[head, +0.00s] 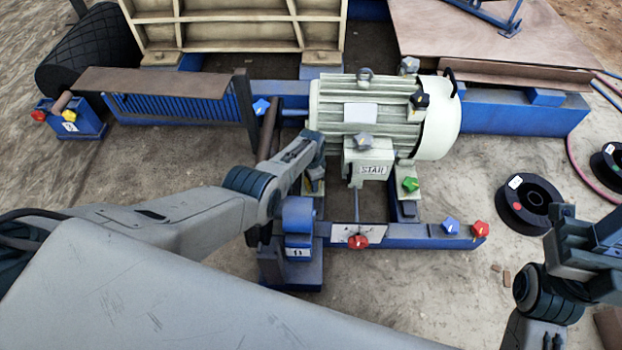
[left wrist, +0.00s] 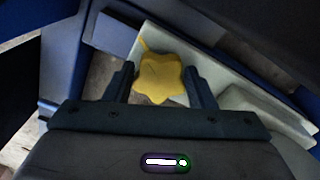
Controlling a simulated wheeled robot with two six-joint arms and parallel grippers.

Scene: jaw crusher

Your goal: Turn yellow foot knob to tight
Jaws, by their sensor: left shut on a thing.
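The yellow foot knob (left wrist: 160,78) is a lobed knob on a pale foot plate, seen in the left wrist view. My left gripper (left wrist: 158,86) has one finger on each side of it and is shut on it. In the head view my left gripper (head: 314,180) reaches down at the near left foot of the pale green motor (head: 365,105), and mostly hides the knob there. A pointer or scale marking tight cannot be made out. My right gripper (head: 590,245) hangs at the right edge, away from the motor; its jaws are unclear.
A green knob (head: 410,184) sits on the near right foot. A red knob (head: 358,241), a blue knob (head: 450,225) and another red knob (head: 480,229) line the front blue rail. A blue post (head: 298,216) stands close to my left wrist. A black spool (head: 528,205) lies right.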

